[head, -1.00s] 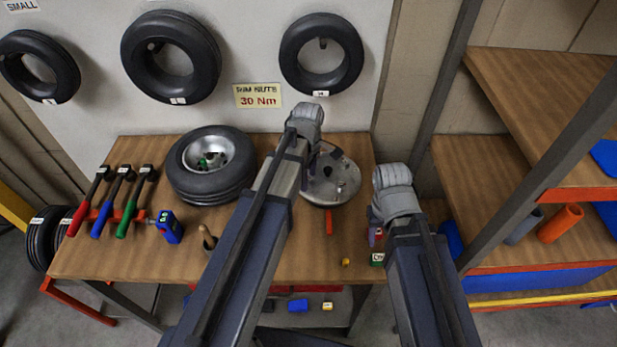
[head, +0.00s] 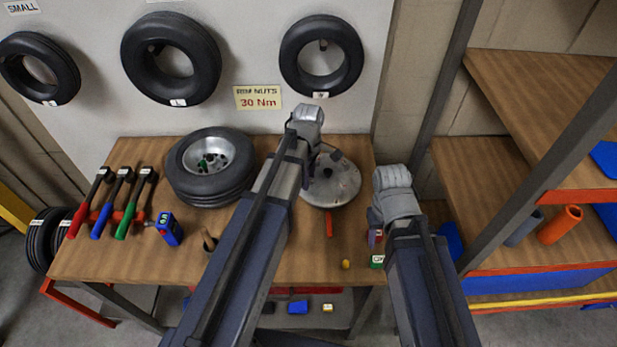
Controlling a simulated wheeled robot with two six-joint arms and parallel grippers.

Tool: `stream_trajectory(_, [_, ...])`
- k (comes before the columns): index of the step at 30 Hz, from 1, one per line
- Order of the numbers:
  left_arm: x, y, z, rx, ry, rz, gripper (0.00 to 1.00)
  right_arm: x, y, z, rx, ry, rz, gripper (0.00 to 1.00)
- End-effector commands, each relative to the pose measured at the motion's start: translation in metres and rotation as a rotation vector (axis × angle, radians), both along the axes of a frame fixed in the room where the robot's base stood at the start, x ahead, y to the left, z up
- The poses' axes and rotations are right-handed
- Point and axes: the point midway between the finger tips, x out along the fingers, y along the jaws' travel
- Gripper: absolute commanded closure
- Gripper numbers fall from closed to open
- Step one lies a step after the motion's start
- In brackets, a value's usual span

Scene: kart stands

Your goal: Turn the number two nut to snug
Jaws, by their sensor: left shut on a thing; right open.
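A round grey metal disc (head: 335,186) with studs or holes lies on the workbench (head: 130,262), partly behind my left arm. My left gripper (head: 314,165) is over the disc's left side, mostly hidden by its own wrist. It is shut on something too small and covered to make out. The number two nut cannot be picked out. My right gripper (head: 375,222) is open near the bench's right edge, apart from the disc, and its fingers are largely hidden by its wrist.
A tyre on a silver rim (head: 212,163) lies left of the disc. Red, blue and green-handled tools (head: 128,205) rest at the left beside a blue device (head: 169,229). A sign reading 30 Nm (head: 258,97) hangs behind. Small yellow (head: 346,264) and green (head: 377,261) items lie at the front right.

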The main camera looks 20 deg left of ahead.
Motion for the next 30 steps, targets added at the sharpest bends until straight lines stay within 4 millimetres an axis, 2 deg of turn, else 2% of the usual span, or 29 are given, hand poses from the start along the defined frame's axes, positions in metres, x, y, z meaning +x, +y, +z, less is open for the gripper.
stream_trajectory(8, [0.0009,-0.0002,0.0000,0.000,0.000,-0.150,1.00,0.0000,0.0000,0.0000,0.000,0.000,0.000,0.50])
stream_trajectory(30, [0.0041,-0.0028,-0.0001,0.000,0.000,-0.847,1.00,0.0000,0.0000,-0.0001,0.000,0.000,0.000,0.50])
